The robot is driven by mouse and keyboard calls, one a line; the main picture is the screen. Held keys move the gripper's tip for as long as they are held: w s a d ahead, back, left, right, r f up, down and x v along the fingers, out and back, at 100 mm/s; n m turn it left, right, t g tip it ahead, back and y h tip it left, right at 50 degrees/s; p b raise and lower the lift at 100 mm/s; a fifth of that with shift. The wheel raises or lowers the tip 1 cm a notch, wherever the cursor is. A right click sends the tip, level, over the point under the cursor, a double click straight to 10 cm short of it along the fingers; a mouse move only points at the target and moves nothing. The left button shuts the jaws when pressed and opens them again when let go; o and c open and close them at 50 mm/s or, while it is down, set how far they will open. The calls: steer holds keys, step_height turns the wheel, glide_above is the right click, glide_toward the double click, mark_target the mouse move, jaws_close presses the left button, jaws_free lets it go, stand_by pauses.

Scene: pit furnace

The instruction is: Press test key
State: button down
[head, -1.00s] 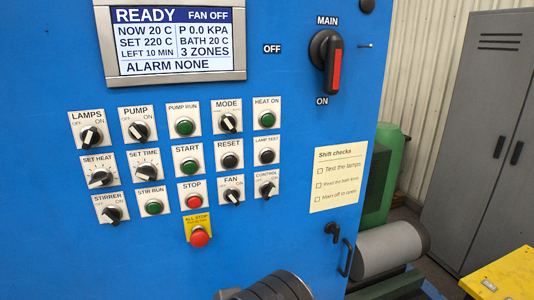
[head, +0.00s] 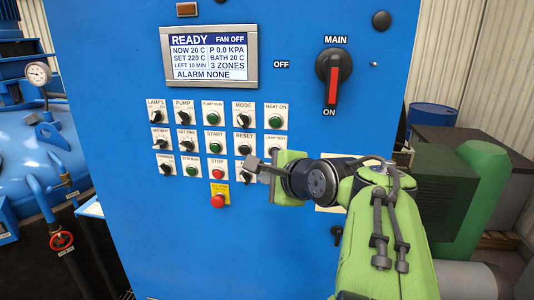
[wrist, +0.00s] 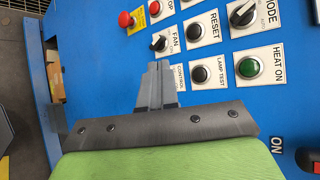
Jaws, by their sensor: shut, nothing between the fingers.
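The lamp test key is a dark round button on a white plate. It shows in the wrist view (wrist: 200,74), just right of my fingertips, and in the head view its plate (head: 276,138) shows above my gripper. My gripper (head: 252,164) is shut and empty, in front of the panel's lower right keys. In the wrist view its fingers (wrist: 156,70) point at the area between the fan and control switches, and they hide part of the panel. I cannot tell whether the fingertips touch the panel.
The blue cabinet (head: 120,60) carries a display (head: 209,56) reading READY, ALARM NONE. Close to the lamp test key are the reset key (wrist: 192,32) and green heat on key (wrist: 248,68). A red all-stop button (head: 218,201) sits below. A main lever (head: 334,80) is upper right.

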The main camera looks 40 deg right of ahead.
steer(key=w+d+p, duration=0.3)
steer(key=w+d, duration=0.2)
steer(key=d, duration=0.2)
stand_by(0.3)
stand_by(0.3)
steer(key=shift+d, duration=0.1)
stand_by(1.4)
steer(key=shift+w+d+p, duration=0.3)
steer(key=shift+w+p, duration=0.05)
steer(key=shift+p, duration=0.05)
steer(key=shift+w+d+p, duration=0.2)
steer(key=shift+d+p, duration=0.1)
steer(key=shift+p, duration=0.1)
stand_by(0.5)
steer(key=shift+s+a, duration=0.1)
steer(key=shift+s+a+b, duration=0.3)
steer(key=shift+s+a, duration=0.15)
steer(key=shift+a, duration=0.1)
